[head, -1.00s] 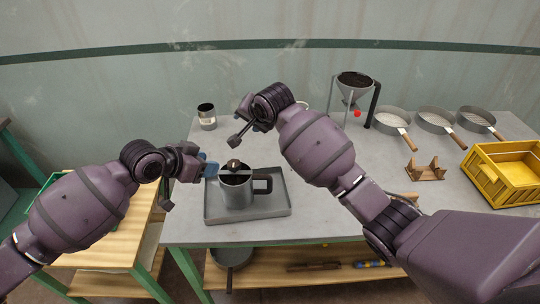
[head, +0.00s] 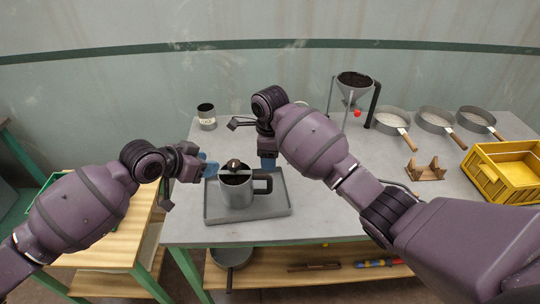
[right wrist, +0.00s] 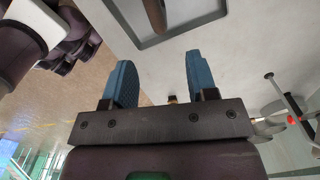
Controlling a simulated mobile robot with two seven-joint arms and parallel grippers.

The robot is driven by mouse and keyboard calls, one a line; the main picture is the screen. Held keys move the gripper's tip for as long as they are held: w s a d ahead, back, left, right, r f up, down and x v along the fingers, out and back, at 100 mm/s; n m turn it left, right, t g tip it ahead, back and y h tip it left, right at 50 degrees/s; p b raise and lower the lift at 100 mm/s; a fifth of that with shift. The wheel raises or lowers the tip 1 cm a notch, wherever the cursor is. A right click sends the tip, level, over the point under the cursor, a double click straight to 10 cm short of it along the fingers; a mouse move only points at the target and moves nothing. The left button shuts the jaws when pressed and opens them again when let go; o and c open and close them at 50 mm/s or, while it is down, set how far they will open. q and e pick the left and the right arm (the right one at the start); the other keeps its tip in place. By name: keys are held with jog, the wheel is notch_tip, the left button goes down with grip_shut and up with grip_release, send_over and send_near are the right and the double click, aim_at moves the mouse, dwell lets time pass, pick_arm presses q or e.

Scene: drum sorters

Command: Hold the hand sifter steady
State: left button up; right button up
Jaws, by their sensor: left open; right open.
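The hand sifter (head: 237,194) is a grey metal cup with a dark handle (head: 263,183) on its right side and a brown knob (head: 234,165) on top. It stands upright in a shallow grey tray (head: 276,205). My left gripper (head: 208,170) is open just left of the sifter's rim; contact cannot be told. My right gripper (head: 268,162) is open and points down, behind the handle in the head view. In the right wrist view its blue fingers (right wrist: 160,75) are apart with nothing between them; the brown handle (right wrist: 156,14) shows beyond them, above the tray.
A funnel on a stand (head: 355,88), several pans (head: 392,122) and a small wooden rest (head: 425,170) are on the table. A yellow crate (head: 500,178) is at the right. The table behind the tray is partly clear.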

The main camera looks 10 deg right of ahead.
aim_at(270, 176)
jog(key=shift+m, duration=0.5)
jog(key=shift+f, duration=0.25)
notch_tip(270, 176, down, 10)
jog(key=shift+f, duration=0.15)
